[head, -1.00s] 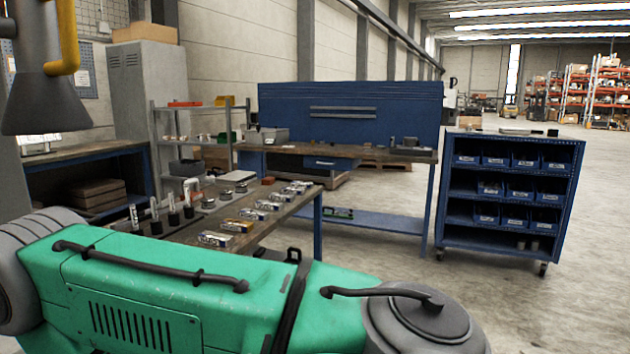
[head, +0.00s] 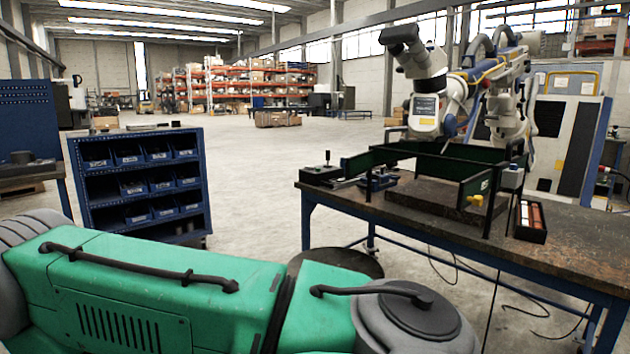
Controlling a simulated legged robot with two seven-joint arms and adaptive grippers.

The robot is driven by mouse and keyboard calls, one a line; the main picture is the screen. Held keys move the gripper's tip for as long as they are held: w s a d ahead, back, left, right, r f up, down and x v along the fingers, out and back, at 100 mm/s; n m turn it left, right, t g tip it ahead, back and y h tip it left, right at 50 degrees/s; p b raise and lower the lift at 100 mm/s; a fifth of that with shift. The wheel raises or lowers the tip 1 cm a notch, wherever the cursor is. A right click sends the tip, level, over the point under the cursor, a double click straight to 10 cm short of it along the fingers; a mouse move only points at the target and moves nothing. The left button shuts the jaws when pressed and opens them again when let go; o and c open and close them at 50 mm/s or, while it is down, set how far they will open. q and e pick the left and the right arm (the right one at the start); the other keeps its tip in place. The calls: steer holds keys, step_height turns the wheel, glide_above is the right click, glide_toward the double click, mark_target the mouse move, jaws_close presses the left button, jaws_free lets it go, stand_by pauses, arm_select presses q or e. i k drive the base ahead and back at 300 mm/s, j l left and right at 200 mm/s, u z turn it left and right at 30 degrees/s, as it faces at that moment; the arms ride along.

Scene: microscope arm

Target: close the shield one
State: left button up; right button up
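A microscope (head: 427,92) on a white jointed arm stands at the workbench on the right. Low dark green shield panels in a black frame surround a dark base plate (head: 440,197) under it. A left panel (head: 362,163), a long back panel (head: 455,152) and a right panel (head: 475,188) show. A small yellow part (head: 475,200) sits on the right panel. I cannot tell which panel is shield one, nor surely which stand open. Neither of my grippers is in view; only my green body fills the bottom.
The workbench (head: 570,245) is beyond my body to the right. A control box with a joystick (head: 322,172) is at its left end, and a black tray of vials (head: 531,220) is near the right panel. A blue bin cart (head: 140,185) stands left. Open floor lies between; cables hang below the bench.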

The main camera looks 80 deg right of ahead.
mark_target(472, 190)
steer(key=z, duration=3.55)
